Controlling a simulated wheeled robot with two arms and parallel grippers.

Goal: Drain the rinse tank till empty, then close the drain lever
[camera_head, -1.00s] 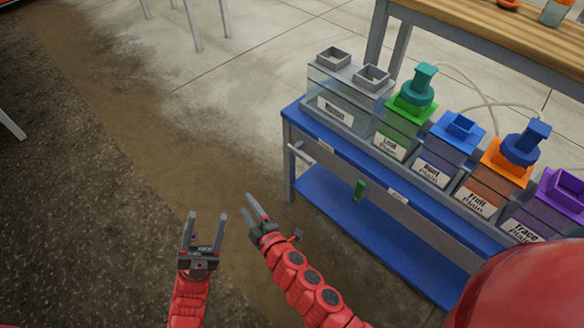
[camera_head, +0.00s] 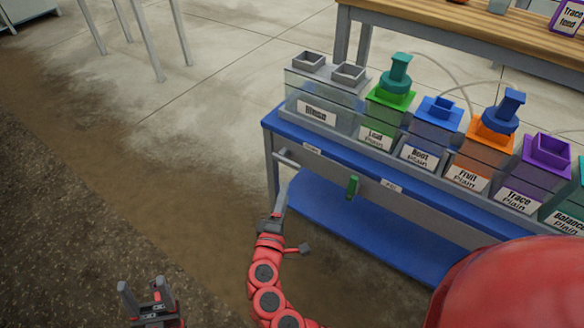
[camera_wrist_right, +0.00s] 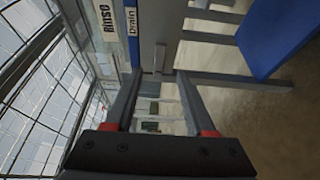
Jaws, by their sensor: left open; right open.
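The clear rinse tank (camera_head: 330,97), with a label and two grey openings on top, stands at the left end of the blue skid (camera_head: 340,147). Its liquid level is hard to tell. A pale bar handle (camera_head: 286,159) is on the skid's front below it. In the right wrist view the pale bar (camera_wrist_right: 160,58) lies near the "Drain" label (camera_wrist_right: 132,21). A green lever (camera_head: 352,187) hangs further right. My right gripper (camera_head: 281,197) is open and empty, below the pale bar and apart from it. My left gripper (camera_head: 141,286) is open and empty, low over the floor.
Green (camera_head: 387,105), blue (camera_head: 432,133), orange (camera_head: 484,152) and purple (camera_head: 538,170) containers continue the row rightward. The blue lower shelf (camera_head: 350,229) looks bare. A wooden-topped bench (camera_head: 470,35) stands behind. The floor left of the skid is open.

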